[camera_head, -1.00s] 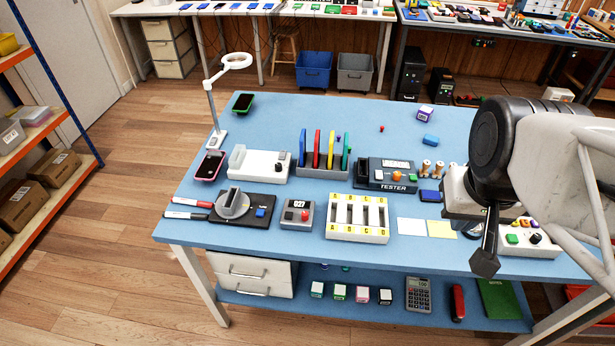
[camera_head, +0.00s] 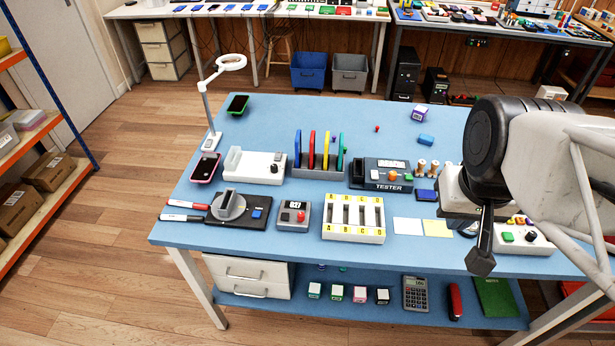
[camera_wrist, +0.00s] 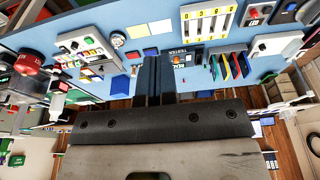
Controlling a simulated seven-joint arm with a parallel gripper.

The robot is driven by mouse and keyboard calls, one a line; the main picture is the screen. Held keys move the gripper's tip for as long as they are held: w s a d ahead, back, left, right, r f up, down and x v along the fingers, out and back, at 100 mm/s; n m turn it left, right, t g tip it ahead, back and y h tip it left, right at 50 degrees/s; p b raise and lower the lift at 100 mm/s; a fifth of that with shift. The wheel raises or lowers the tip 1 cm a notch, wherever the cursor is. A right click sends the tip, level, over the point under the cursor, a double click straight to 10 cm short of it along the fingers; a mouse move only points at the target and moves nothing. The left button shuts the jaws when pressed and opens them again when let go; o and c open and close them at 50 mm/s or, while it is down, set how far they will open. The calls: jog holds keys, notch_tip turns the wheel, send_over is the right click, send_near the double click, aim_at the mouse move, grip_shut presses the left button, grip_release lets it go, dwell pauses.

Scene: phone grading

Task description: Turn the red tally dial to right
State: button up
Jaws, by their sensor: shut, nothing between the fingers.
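The red tally dial (camera_head: 300,217) is a small red knob on a grey box (camera_head: 285,223) with a "27"-like display, near the front edge of the blue table. What is probably the same red knob shows near the top right of the wrist view (camera_wrist: 254,12). Its exact turn position is too small to read. My gripper (camera_head: 481,263) points down at the right, near the table's front edge, well to the right of the dial and apart from it. In the wrist view my gripper's dark fingers (camera_wrist: 156,72) are together and empty.
Left of the tally box is a black base with a large grey dial (camera_head: 229,205); right of it is a white slotted tray (camera_head: 353,233) with yellow labels. The tester (camera_head: 387,176) and colored upright plates (camera_head: 318,152) stand behind. A lamp (camera_head: 205,105) rises at the left.

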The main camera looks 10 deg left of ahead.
jog(key=o, duration=0.4)
jog(key=shift+o, duration=0.7)
jog(key=shift+w+a+f, duration=0.1)
jog(key=shift+w+a, duration=0.2)
jog(key=shift+w, duration=0.25)
jog(key=n+g, duration=0.3)
jog(key=n, duration=0.3)
send_over(301, 214)
jog(key=shift+y, duration=0.4)
jog(key=shift+d+f, duration=0.2)
jog(key=shift+f, duration=9.85)
jog(key=shift+f, duration=0.1)
jog(key=shift+a+f, duration=0.15)
jog(key=shift+f, duration=3.6)
